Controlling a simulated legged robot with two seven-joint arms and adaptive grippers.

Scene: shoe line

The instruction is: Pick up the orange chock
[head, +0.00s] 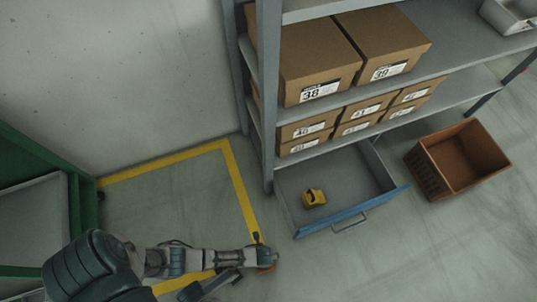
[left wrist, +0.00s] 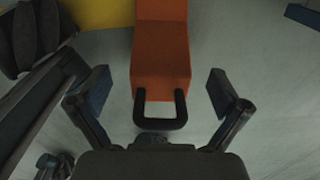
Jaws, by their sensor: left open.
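The orange chock (left wrist: 162,60) lies on the floor in the left wrist view, with a black loop handle (left wrist: 160,122) at its near end. My left gripper (left wrist: 158,92) is open, with one finger on each side of the chock's handle end and a gap on both sides. Only a small orange bit of the chock (head: 270,268) shows there; my gripper hides the rest. My right gripper is not in view.
A grey shelf (head: 262,100) holds several shoe boxes. Below it a blue-fronted drawer (head: 375,210) stands open with a yellow object (head: 314,197) inside. A brown crate (head: 430,172) sits to the right. A green frame (head: 85,200) stands at the left. The floor at lower right is clear.

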